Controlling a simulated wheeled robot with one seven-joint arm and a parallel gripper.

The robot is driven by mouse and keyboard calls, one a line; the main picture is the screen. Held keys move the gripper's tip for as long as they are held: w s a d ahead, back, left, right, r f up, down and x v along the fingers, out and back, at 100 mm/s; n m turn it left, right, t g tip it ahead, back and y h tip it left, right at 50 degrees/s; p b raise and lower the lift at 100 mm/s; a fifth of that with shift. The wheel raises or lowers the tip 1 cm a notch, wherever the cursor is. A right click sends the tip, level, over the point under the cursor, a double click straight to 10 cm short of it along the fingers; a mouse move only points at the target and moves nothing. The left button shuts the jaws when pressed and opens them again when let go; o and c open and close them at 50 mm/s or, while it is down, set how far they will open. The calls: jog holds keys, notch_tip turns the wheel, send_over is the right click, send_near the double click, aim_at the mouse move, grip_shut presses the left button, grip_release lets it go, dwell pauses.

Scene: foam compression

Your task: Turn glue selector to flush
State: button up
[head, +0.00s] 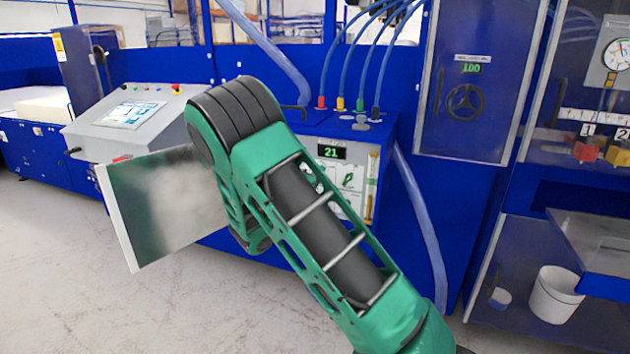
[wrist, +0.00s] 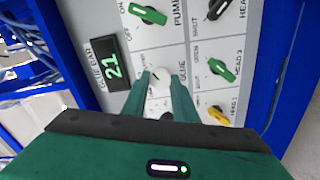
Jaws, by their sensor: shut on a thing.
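The glue selector (wrist: 159,92) is a pale round knob on the light grey control panel (wrist: 150,60), beside the word GLUE in the wrist view. My gripper (wrist: 162,78) is shut on the knob, with one green finger on each side. The fingers hide part of the knob and the lettering around it, so its pointed setting cannot be read clearly. In the head view the panel (head: 353,200) shows behind my arm, which hides my gripper and the knob.
A green PUMP knob (wrist: 147,14), a black heater knob (wrist: 216,8), a green knob (wrist: 222,70) and a yellow knob (wrist: 218,115) surround the selector. The glue bar display (wrist: 111,66) reads 21.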

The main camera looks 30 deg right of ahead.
jog(key=o, duration=0.9)
jog(key=shift+a+f, duration=0.1)
jog(key=shift+f, duration=0.25)
jog(key=shift+o, duration=0.8)
jog(key=shift+r, duration=0.1)
jog(key=v, duration=1)
jog(key=shift+s+a, duration=0.25)
jog(key=shift+a, duration=0.05)
